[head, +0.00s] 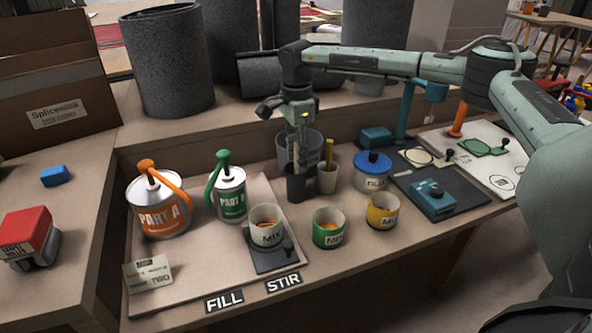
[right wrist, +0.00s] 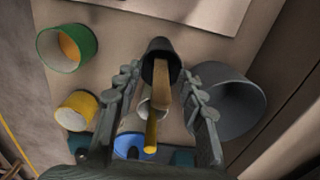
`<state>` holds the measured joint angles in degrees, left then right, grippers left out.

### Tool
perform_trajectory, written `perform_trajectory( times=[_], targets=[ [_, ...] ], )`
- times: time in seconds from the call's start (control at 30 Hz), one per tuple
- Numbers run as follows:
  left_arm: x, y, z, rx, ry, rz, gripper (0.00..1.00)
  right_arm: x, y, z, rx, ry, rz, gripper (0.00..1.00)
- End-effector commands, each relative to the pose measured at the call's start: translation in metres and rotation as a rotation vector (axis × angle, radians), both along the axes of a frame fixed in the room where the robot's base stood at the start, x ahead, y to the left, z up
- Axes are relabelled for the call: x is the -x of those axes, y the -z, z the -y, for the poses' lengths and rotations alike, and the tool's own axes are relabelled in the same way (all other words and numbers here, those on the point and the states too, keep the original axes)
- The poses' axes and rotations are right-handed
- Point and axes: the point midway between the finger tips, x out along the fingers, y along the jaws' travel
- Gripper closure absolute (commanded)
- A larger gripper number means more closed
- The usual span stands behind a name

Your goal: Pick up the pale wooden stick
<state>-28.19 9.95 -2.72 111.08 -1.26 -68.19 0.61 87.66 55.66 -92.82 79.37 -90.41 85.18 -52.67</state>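The pale wooden stick (head: 296,153) stands upright in a dark cup (head: 297,188) on the bench. My right gripper (head: 297,128) is above that cup, pointing down, with the stick's upper part close to its fingers. In the right wrist view, my right gripper (right wrist: 162,78) is open, its two fingers apart on either side of the pale stick (right wrist: 162,90). The dark cup (right wrist: 158,48) shows beyond the fingertips. A yellow stick (head: 328,152) stands in a lighter grey cup (head: 327,181) just to the right. My left gripper is not in view.
A grey bucket (head: 312,142) stands just behind the cups. A blue-lidded tin (head: 372,172) is to the right. Green (head: 328,234) and yellow (head: 382,210) MIX cups stand in front. PART A (head: 160,215) and PART B (head: 231,200) cans are to the left.

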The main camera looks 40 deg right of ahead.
Motion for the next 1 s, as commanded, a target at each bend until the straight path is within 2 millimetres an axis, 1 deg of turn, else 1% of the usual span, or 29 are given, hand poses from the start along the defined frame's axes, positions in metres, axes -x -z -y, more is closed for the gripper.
perform_trajectory(
  times=[0.1,0.23,0.5,0.53,0.83,0.93,1.0],
  targets=[
    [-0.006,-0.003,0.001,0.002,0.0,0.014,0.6,0.0,0.002,0.0,-0.001,0.0,0.001,0.6],
    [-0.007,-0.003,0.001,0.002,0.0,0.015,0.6,0.0,0.002,0.0,-0.001,0.0,0.001,0.62],
    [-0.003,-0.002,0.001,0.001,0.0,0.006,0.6,0.0,0.001,-0.001,-0.001,0.0,0.001,0.95],
    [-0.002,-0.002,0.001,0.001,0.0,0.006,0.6,0.0,0.001,-0.001,-0.001,0.0,0.001,0.97],
    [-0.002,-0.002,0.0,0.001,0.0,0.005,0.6,-0.001,-0.001,-0.001,-0.001,0.0,0.002,0.97],
    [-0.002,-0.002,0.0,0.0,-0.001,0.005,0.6,-0.002,-0.011,-0.001,-0.002,0.0,0.006,0.97],
    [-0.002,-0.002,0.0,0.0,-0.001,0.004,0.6,-0.001,-0.022,-0.001,-0.002,0.0,0.006,0.97]
  ],
)
